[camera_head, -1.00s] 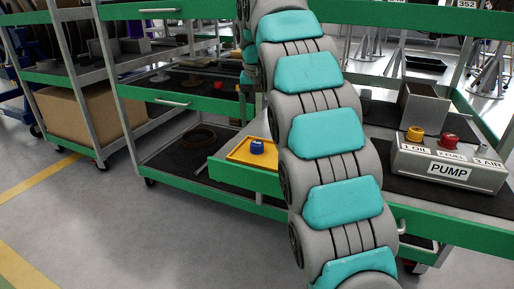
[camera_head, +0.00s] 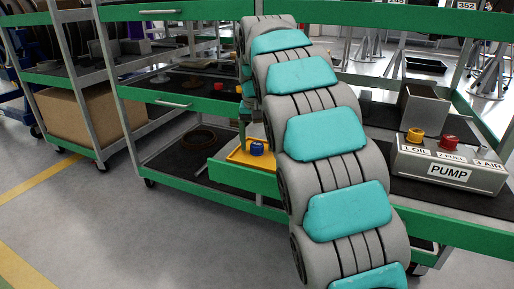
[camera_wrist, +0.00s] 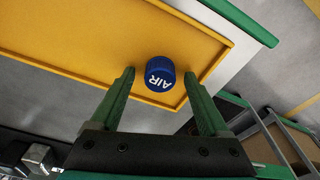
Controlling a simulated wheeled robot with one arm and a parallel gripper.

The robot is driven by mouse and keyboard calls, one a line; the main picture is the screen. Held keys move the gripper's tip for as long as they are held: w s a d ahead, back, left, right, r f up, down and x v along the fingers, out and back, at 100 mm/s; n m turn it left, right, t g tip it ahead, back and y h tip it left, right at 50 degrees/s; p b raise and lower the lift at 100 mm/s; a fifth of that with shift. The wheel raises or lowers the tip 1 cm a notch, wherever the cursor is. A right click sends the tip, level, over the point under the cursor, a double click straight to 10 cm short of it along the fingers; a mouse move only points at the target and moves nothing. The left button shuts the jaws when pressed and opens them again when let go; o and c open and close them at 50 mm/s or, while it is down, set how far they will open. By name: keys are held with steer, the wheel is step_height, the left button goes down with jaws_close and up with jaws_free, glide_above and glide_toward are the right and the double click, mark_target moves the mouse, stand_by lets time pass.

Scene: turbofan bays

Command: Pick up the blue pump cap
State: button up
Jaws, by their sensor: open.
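The blue pump cap (camera_head: 257,148) sits in the yellow-lined open drawer (camera_head: 237,157) of the green cart. In the wrist view the cap (camera_wrist: 160,72) shows white letters "AIR" and lies near the edge of the yellow tray (camera_wrist: 90,45). My gripper (camera_wrist: 160,75) is open, with one green finger on each side of the cap in the picture. Contact is not visible, and I cannot tell the height of the fingertips over the cap. In the head view my gripper (camera_head: 244,135) is partly hidden by my arm, just above the drawer.
A grey pump box (camera_head: 448,168) with a yellow cap (camera_head: 415,135) and a red cap (camera_head: 449,142) stands on the cart's shelf at right. A grey open bin (camera_head: 422,106) is behind it. The cart's green shelf rail (camera_head: 420,14) runs above. Floor at left is clear.

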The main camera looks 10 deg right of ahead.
mark_target(257, 143)
steer(key=shift+c, duration=0.2)
jaws_close()
stand_by(0.4)
steer(key=shift+r, duration=0.15)
steer(key=shift+r, duration=1.65)
steer(key=s+d, duration=0.1)
steer(key=s, duration=0.3)
steer(key=s+d+r+b, duration=0.1)
steer(key=s+d, duration=0.1)
steer(key=s, duration=0.3)
steer(key=s+d, duration=0.2)
steer(key=s, duration=0.3)
steer(key=shift+d+r+b, duration=0.1)
steer(key=shift+r+b, duration=0.1)
steer(key=shift+b, duration=0.2)
steer(key=shift+s+d, duration=0.2)
steer(key=shift+s, duration=0.3)
